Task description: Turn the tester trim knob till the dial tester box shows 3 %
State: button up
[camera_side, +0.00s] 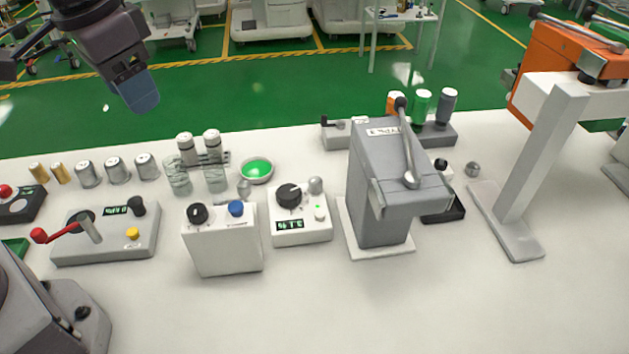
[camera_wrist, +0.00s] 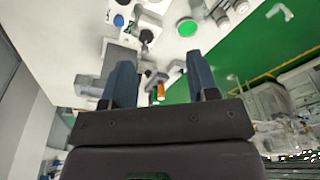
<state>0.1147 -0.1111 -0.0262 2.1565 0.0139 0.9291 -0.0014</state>
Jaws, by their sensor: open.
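The box with a lit display (camera_side: 302,230), which looks like the dial tester box, stands upright on the white bench in the side view. Its large black knob (camera_side: 289,195) is on top, with a pale line on it. Its small green display (camera_side: 290,225) is too small to read surely. A grey round knob (camera_side: 315,185) sits beside the black one; I cannot tell which is the trim knob. My gripper (camera_side: 142,98) is high at the upper left, well away from the box. In the wrist view my gripper (camera_wrist: 161,78) is open, with nothing between its blue fingers.
A white box (camera_side: 223,247) with black and blue knobs stands just left. A grey lever press (camera_side: 385,190) stands close on the right. Behind are a green dish (camera_side: 257,170) and glass jars (camera_side: 214,180). The bench front is clear.

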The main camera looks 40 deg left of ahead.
jog(key=w+d+f+m+g, duration=0.1)
jog(key=w+d+f, duration=0.15)
jog(key=w, duration=0.25)
jog(key=w+d+f+g, duration=0.1)
jog(key=w+d+f, duration=0.1)
jog(key=w+f, duration=0.15)
jog(key=m, duration=0.1)
send_over(316, 179)
notch_tip(316, 179, down, 8)
notch_tip(316, 179, down, 13)
jog(key=shift+r, duration=0.1)
jog(key=shift+c, duration=0.5)
jog(key=c, duration=0.8)
jog(key=shift+m, duration=1.8)
jog(key=o, duration=0.9)
